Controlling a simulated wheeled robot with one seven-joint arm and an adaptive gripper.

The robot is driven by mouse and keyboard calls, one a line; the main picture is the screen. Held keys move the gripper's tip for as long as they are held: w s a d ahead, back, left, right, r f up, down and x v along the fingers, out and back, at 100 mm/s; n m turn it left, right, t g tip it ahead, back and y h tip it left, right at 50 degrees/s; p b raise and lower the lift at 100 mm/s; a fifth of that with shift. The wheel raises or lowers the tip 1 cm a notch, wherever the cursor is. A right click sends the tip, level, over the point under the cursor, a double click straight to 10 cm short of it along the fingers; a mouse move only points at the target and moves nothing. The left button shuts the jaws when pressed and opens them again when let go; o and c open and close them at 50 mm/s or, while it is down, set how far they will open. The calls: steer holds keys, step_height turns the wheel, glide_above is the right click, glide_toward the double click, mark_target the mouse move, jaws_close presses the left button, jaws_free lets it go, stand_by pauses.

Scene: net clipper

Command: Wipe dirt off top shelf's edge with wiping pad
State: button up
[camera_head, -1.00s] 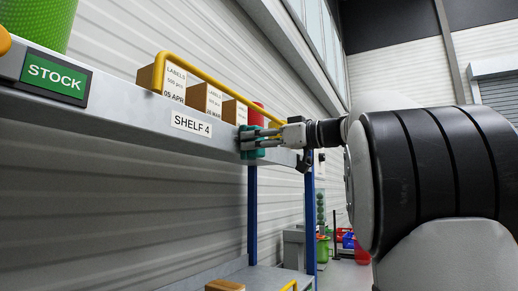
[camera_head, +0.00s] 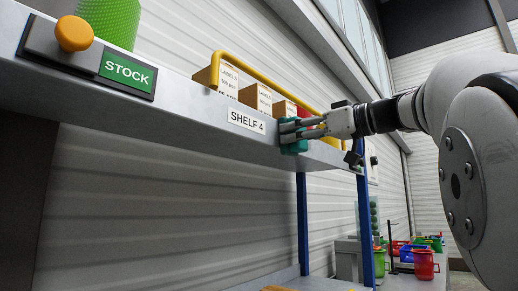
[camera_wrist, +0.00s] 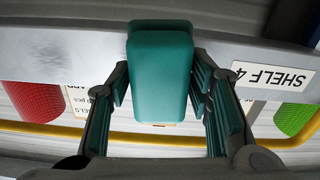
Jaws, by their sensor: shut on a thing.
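The top shelf's front edge (camera_head: 190,106) is a long grey metal beam running from upper left towards the back right. My gripper (camera_head: 292,135) is at this edge, just right of the SHELF 4 label (camera_head: 246,121). It is shut on a teal wiping pad (camera_wrist: 160,75), whose broad face shows between the fingers in the wrist view. The pad appears to lie against or very close to the edge's face; exact contact is unclear. The edge (camera_wrist: 60,55) also passes behind the pad in the wrist view.
A STOCK sign (camera_head: 128,72) and an orange knob (camera_head: 74,33) are mounted on the edge at left. Label boxes (camera_head: 257,97), a yellow rail (camera_head: 270,78) and a green roll (camera_head: 109,20) are above. A blue post (camera_head: 302,225) stands below. Space before the edge is open.

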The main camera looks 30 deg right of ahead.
steer(key=shift+a, duration=0.15)
steer(key=shift+v, duration=2.95)
steer(key=v, duration=0.3)
steer(key=shift+w, duration=0.1)
steer(key=x, duration=0.6)
steer(key=shift+w+b, duration=0.3)
steer(key=shift+b, duration=0.15)
steer(key=shift+x, duration=1.05)
